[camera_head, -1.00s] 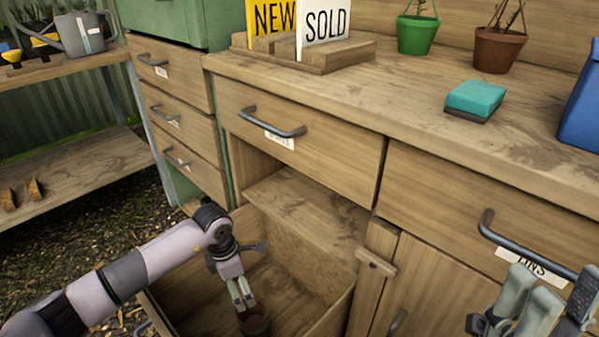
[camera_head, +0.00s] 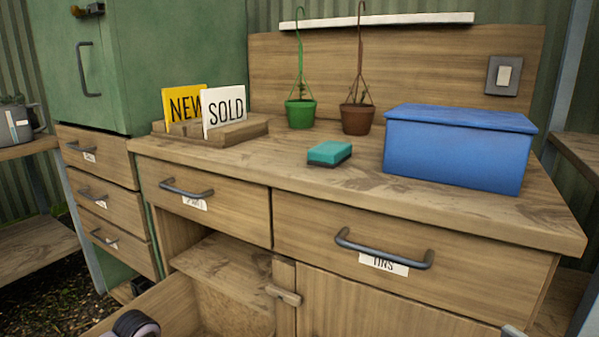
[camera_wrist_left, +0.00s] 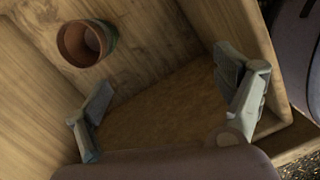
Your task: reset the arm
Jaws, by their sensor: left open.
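My left gripper (camera_wrist_left: 165,82) is open and empty in the left wrist view, its two fingers spread wide over the open wooden drawer (camera_wrist_left: 225,14). A small terracotta pot (camera_wrist_left: 78,44) stands inside that drawer, beyond the fingers at the upper left and apart from them. In the head view only a dark, rounded part of my left arm shows at the bottom left, and the left fingers are out of frame. A small grey tip of my right gripper (camera_head: 513,331) shows at the bottom edge; its jaws are cut off.
The open drawer's wall (camera_head: 165,305) juts out below the bench (camera_head: 290,170). On the bench are a sign holder (camera_head: 235,132), a green pot (camera_head: 301,114), a brown pot (camera_head: 358,118), a teal sponge (camera_head: 329,153) and a blue box (camera_head: 455,150). A green cabinet (camera_head: 140,60) stands left.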

